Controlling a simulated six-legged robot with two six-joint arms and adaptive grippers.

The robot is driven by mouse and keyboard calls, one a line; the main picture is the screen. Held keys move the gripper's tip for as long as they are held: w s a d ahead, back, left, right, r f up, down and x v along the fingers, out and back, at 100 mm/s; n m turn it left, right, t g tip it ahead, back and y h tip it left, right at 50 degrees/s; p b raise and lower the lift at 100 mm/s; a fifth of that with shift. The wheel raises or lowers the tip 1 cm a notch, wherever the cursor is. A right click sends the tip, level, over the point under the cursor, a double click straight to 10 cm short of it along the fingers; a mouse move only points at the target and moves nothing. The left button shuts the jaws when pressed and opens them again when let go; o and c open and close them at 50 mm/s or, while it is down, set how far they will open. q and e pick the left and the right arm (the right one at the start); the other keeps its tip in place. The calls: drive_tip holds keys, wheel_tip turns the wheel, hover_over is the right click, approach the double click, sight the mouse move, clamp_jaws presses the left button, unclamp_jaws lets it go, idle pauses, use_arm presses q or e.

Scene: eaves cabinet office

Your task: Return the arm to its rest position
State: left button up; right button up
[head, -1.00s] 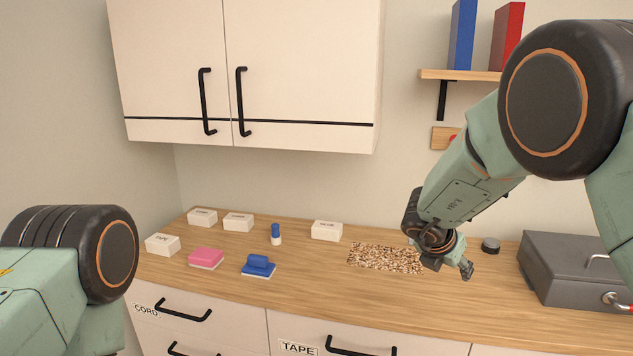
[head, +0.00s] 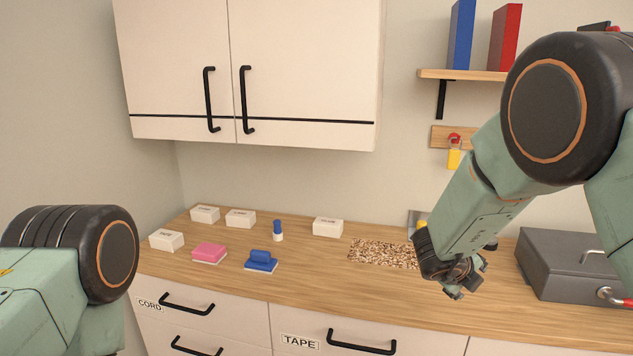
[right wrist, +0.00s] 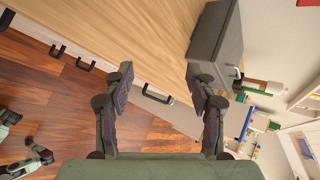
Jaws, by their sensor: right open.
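My right arm comes in from the right in the head view. Its gripper (head: 467,278) hangs over the front part of the wooden counter (head: 330,278), left of the grey metal box. In the right wrist view the right gripper (right wrist: 165,90) has its two fingers spread wide apart. Nothing is between them; the counter edge and drawer fronts show beyond. My left arm shows only as a green link and dark joint at the lower left of the head view; its gripper is out of view.
On the counter are several white boxes (head: 328,228), a pink block (head: 209,253), a blue block (head: 261,262), a blue-capped bottle (head: 277,231) and a speckled mat (head: 383,254). The grey box (head: 575,264) stands right. Wall cabinets (head: 300,70) hang above; drawers (head: 375,338) lie below.

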drive_tip(key=s+a+f+n+y, duration=0.2)
drive_tip(key=s+f+n+y, duration=0.1)
drive_tip(key=s+f+n, duration=1.55)
drive_tip(key=s+a+f+n+g+y, duration=0.1)
drive_tip(key=s+n, duration=0.3)
drive_tip(key=s, duration=0.4)
drive_tip(key=s+a+f+n+g+y, duration=0.2)
drive_tip(key=s+a+f+n+g, duration=0.1)
drive_tip(key=s, duration=0.6)
drive_tip(key=s+a+f+n+g+y+b, duration=0.1)
drive_tip(key=s+a+f+n+g, duration=0.1)
drive_tip(key=s+n, duration=0.3)
drive_tip(key=s, duration=0.3)
drive_tip(key=shift+s+a+f+g+y, duration=0.2)
drive_tip(key=shift+s+f+g+y, duration=0.05)
drive_tip(key=shift+s+g+y, duration=0.1)
